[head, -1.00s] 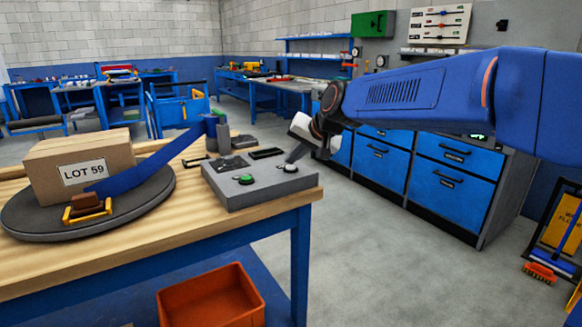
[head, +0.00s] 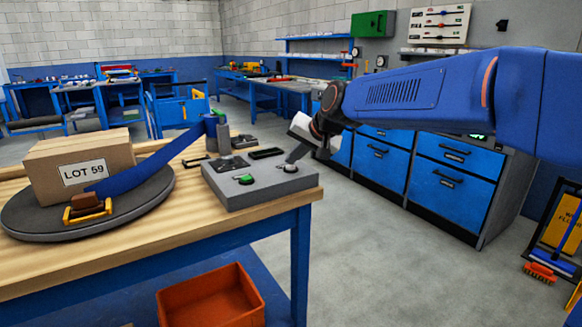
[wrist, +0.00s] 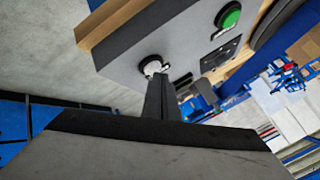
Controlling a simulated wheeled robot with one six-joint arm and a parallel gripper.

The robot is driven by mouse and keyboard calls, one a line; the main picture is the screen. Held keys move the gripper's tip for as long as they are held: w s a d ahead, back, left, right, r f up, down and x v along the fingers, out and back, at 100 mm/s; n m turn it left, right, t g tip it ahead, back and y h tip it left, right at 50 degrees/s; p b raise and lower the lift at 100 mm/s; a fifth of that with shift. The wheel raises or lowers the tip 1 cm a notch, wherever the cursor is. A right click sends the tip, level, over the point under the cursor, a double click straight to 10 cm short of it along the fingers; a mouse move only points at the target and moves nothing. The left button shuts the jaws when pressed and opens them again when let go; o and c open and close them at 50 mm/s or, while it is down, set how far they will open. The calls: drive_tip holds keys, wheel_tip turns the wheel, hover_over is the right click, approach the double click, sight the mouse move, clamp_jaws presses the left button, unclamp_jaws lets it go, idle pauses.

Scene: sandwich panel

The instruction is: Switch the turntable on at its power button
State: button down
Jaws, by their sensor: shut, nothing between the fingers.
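The turntable (head: 150,203) is a dark round disc on the wooden bench, carrying a cardboard box marked LOT 59 (head: 115,155). A grey control box (head: 235,197) stands to its right. On its top are a green button (head: 245,179) and a pale round button (head: 290,169) near the right end. They also show in the wrist view, the green button (wrist: 229,16) and the pale button (wrist: 151,65). My gripper (head: 291,163) is shut and empty, its dark fingertips tilted down at the pale button. They partly cover it; I cannot tell whether it is pressed in.
Small dark parts (head: 266,153) lie behind the control box. An orange bin (head: 210,300) sits below the benchtop. Blue drawer cabinets (head: 380,165) stand beyond, with clear floor between.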

sight(293, 168)
drive_tip(key=shift+f, duration=0.15)
idle(0.3)
drive_tip(key=shift+f, duration=0.35)
drive_tip(key=shift+r, duration=0.55)
drive_tip(key=shift+r, duration=2.9)
